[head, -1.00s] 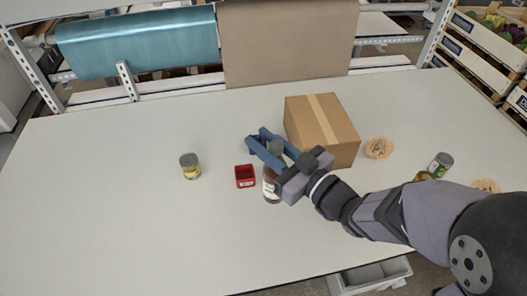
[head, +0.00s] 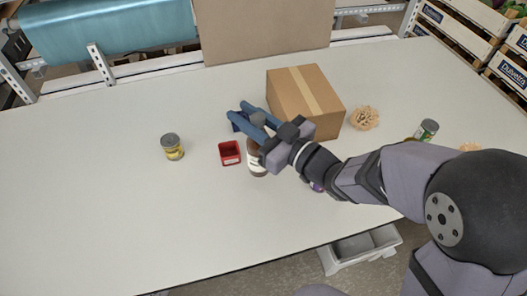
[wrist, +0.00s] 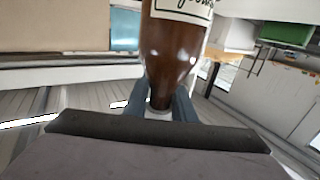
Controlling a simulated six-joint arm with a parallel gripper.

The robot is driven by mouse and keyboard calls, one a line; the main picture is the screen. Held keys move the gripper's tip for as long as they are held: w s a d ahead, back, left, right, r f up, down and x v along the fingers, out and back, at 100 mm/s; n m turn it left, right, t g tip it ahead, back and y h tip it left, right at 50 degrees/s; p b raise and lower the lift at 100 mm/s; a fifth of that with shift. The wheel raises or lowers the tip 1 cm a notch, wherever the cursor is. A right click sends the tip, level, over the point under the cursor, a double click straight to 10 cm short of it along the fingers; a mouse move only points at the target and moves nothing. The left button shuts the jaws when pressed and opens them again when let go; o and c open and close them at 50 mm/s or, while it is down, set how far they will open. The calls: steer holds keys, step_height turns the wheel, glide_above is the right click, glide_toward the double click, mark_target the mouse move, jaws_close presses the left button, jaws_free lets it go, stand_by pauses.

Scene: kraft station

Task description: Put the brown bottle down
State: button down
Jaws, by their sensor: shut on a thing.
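The brown bottle (head: 257,163) has a pale label and stands out just below my gripper in the head view, right of a small red bin. My gripper (head: 254,117) is shut on its upper part, between two blue fingers. In the wrist view the bottle (wrist: 172,50) fills the top middle, its narrow neck between the fingers (wrist: 160,108). It looks about upright. I cannot tell whether its base touches the white table (head: 120,220); my arm and gripper hide part of it.
The red bin (head: 230,153) is close left of the bottle. A yellow-labelled can (head: 172,147) stands farther left. A cardboard box (head: 305,100) is behind right. Wood-coloured shavings (head: 365,118) and a green can (head: 427,130) lie right. The front left is clear.

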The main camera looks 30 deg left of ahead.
steer(key=w+a+r+m+t+h+b, duration=0.1)
steer(key=w+a+r+m+t, duration=0.2)
steer(key=w, duration=0.8)
step_height(320, 180, down, 9)
steer(key=a+n+p, duration=0.1)
steer(key=p, duration=0.1)
stand_by(0.8)
steer(key=shift+f, duration=0.1)
steer(key=c, duration=1.6)
jaws_free()
steer(key=shift+f, duration=0.1)
steer(key=shift+o, duration=0.6)
steer(key=shift+s, duration=0.1)
